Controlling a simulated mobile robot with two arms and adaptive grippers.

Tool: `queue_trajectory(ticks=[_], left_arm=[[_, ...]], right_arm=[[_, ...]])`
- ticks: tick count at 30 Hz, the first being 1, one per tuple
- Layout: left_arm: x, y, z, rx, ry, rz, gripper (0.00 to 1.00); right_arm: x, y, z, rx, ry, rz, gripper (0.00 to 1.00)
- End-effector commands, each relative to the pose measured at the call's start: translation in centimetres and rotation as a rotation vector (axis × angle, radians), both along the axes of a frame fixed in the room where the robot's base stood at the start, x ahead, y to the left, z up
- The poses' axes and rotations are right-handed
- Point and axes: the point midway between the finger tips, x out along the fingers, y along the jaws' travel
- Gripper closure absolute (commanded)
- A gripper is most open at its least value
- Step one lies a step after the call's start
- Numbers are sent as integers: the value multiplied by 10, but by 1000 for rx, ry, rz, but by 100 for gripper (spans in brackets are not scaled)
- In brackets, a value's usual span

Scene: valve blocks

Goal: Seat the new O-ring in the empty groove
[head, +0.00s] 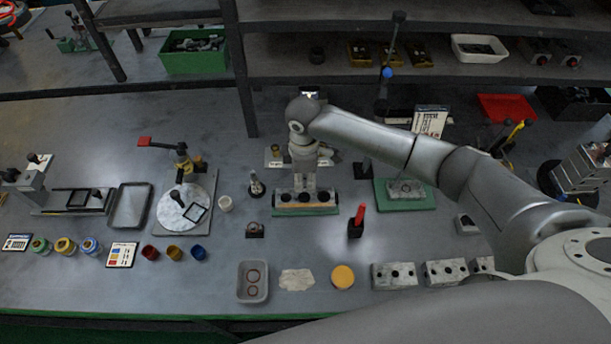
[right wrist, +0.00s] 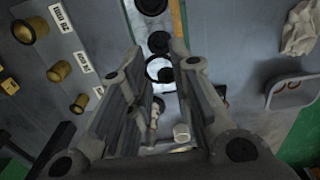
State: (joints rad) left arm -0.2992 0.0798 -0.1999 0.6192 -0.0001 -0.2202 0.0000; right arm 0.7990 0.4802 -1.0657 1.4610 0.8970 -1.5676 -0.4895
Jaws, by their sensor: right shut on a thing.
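The valve block (head: 289,197) stands on a green-edged base near the middle of the bench, with several dark round openings in its front part. In the right wrist view the block (right wrist: 173,50) appears as a pale strip with dark round openings. My right gripper (head: 304,180) points down over the block. A thin black O-ring (right wrist: 148,68) shows between its fingertips (right wrist: 158,60); the gripper is shut on it. The ring is close to the block, but I cannot tell whether it touches. The fingers partly hide the block. My left gripper is not in view.
A grey tray (head: 242,294) with reddish rings, a cloth (head: 297,280) and a yellow round lid (head: 343,277) lie in front. A red-handled tool (head: 358,220) stands to the right. Labelled brass pieces (right wrist: 60,72) stand beyond the block. Drilled metal blocks (head: 394,276) lie front right.

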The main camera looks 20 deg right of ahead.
Motion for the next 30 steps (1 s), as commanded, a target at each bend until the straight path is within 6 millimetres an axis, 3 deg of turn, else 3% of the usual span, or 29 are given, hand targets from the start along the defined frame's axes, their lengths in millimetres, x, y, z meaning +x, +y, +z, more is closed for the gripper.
queue_trajectory(ticks=[8, 30], left_arm=[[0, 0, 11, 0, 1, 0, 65], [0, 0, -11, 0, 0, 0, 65]], right_arm=[[0, 0, 2, -3, 0, -3, 91], [0, 0, -43, -3, 0, -3, 92]])
